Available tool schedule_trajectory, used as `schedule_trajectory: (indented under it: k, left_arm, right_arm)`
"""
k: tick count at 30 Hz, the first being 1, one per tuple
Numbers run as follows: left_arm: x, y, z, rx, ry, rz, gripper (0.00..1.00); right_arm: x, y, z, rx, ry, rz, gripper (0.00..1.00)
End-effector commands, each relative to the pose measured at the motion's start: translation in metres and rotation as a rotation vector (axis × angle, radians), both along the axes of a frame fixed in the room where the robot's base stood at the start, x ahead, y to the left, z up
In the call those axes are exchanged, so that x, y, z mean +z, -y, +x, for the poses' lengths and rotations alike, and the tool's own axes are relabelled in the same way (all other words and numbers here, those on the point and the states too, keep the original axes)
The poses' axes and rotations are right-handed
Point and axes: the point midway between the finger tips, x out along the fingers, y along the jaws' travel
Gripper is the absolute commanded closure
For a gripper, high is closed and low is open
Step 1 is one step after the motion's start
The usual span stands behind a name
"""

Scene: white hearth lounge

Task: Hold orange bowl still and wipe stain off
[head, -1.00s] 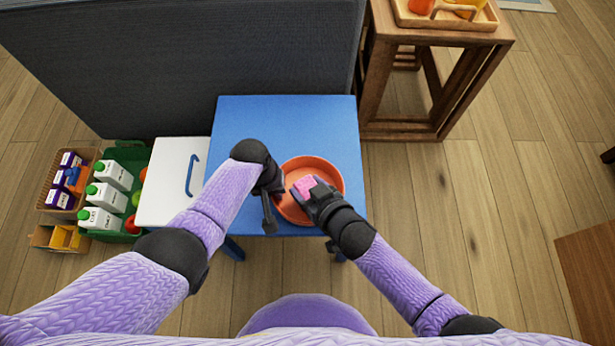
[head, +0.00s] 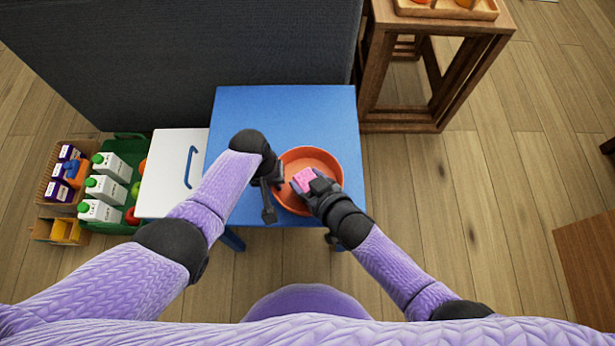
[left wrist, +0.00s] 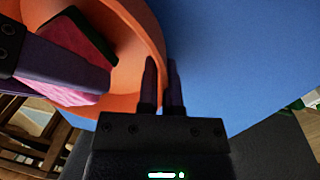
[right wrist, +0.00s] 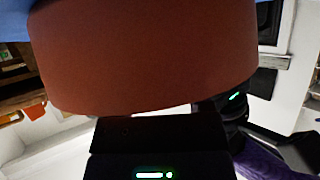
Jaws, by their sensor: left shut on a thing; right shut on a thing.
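The orange bowl (head: 322,159) stands on the blue table (head: 270,105) near its front edge. My left gripper (head: 272,182) is shut on the bowl's left rim; in the left wrist view its two fingers (left wrist: 161,85) straddle the bowl wall (left wrist: 140,30). My right gripper (head: 312,184) reaches into the bowl from the front right, shut on a pink sponge (head: 303,179). The sponge also shows in the left wrist view (left wrist: 72,35), with a dark green layer. In the right wrist view the bowl's outer wall (right wrist: 145,50) hides the fingers and sponge. I cannot make out a stain.
A white lidded box (head: 172,170) stands left of the table, beside a green crate (head: 125,150) with cartons. A grey partition (head: 180,60) stands behind. A wooden stand (head: 440,45) with a tray is at back right. The table's back half is clear.

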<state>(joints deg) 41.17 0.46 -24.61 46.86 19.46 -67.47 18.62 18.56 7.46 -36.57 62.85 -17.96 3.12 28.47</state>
Motion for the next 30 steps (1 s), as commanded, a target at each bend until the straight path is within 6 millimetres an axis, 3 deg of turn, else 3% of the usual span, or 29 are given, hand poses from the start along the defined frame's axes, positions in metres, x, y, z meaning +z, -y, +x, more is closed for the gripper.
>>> schedule_trajectory:
  k: [11, 14, 15, 24, 30]
  left_arm:
    - [0.0, 0.0, 0.0, 0.0, 0.0, 0.0, 1.0]
    - [0.0, 0.0, 0.0, 0.0, 0.0, 0.0, 1.0]
    - [0.0, 0.0, 0.0, 0.0, 0.0, 0.0, 1.0]
    - [0.0, 0.001, 0.0, -0.001, 0.001, -0.003, 1.0]
    - [0.0, 0.002, 0.0, -0.002, 0.001, -0.004, 1.0]
  right_arm:
    - [-0.005, 0.0, 0.002, 0.0, 0.001, 0.001, 0.91]
    - [-0.005, -0.001, 0.011, 0.0, 0.002, 0.001, 0.91]
    - [-0.005, -0.001, 0.016, 0.0, 0.002, 0.0, 1.0]
    - [-0.002, -0.001, 0.04, 0.001, 0.015, -0.003, 1.0]
    - [0.001, 0.0, 0.035, 0.003, 0.019, -0.003, 1.0]
